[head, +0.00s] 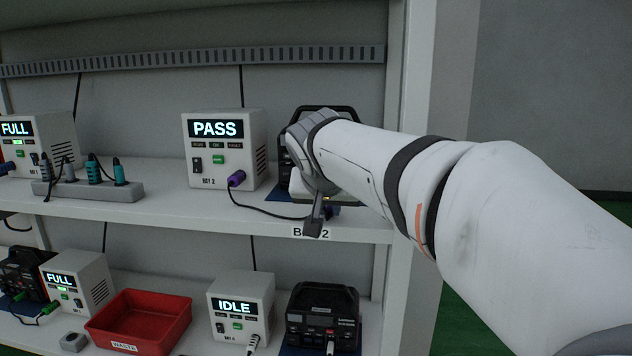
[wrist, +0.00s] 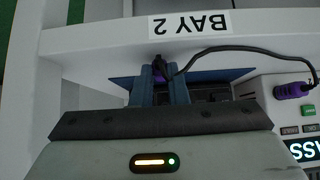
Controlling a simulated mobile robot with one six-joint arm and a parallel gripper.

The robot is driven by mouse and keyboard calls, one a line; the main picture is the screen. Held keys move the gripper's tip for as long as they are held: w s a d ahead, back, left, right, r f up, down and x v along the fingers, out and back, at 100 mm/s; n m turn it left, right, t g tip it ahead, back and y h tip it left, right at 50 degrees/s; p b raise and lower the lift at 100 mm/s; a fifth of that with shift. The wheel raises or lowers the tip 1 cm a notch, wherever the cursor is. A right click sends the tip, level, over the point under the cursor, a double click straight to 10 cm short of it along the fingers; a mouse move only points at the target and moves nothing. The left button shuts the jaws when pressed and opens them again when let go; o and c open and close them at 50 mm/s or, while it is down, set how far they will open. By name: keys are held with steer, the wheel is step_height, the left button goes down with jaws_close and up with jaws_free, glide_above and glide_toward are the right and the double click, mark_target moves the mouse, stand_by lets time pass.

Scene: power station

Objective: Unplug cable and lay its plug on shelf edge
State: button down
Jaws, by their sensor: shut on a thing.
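A dark cable (head: 270,213) runs from a purple plug (head: 237,179) at the front of the white PASS charger (head: 224,150) to my gripper (head: 317,218). The black unit (head: 328,112) stands behind my wrist and is mostly hidden. Whether the held plug sits in its socket is hidden. The shelf edge (wrist: 110,42) with its BAY 2 label (wrist: 190,23) lies just beyond my fingertips in the wrist view.
A blue mat (wrist: 215,76) lies under the black unit. A power strip (head: 88,190) with several plugs stands on the upper shelf at left. The shelf's upright post (head: 396,60) is close to my arm. The lower shelf holds a red WASTE bin (head: 140,320) and an IDLE charger (head: 240,305).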

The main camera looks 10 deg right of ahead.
steer(key=c, duration=1.3)
jaws_free()
steer(key=shift+c, duration=0.2)
steer(key=v, duration=0.8)
steer(key=s+d+f+n+g+y, duration=0.1)
steer(key=s+f+g, duration=0.1)
steer(key=s+f, duration=0.4)
steer(key=s+d+f+n+g+y, duration=0.1)
steer(key=s+f, duration=0.5)
steer(key=f, duration=0.7)
steer(key=s+d+f+n+g, duration=0.1)
steer(key=s+f+g, duration=0.1)
steer(key=s+f, duration=0.4)
step_height(320, 180, down, 4)
steer(key=shift+d+r+n+g+y+p, duration=0.2)
steer(key=shift+d+n+g+y+p, duration=0.1)
steer(key=shift+d+g+y, duration=0.1)
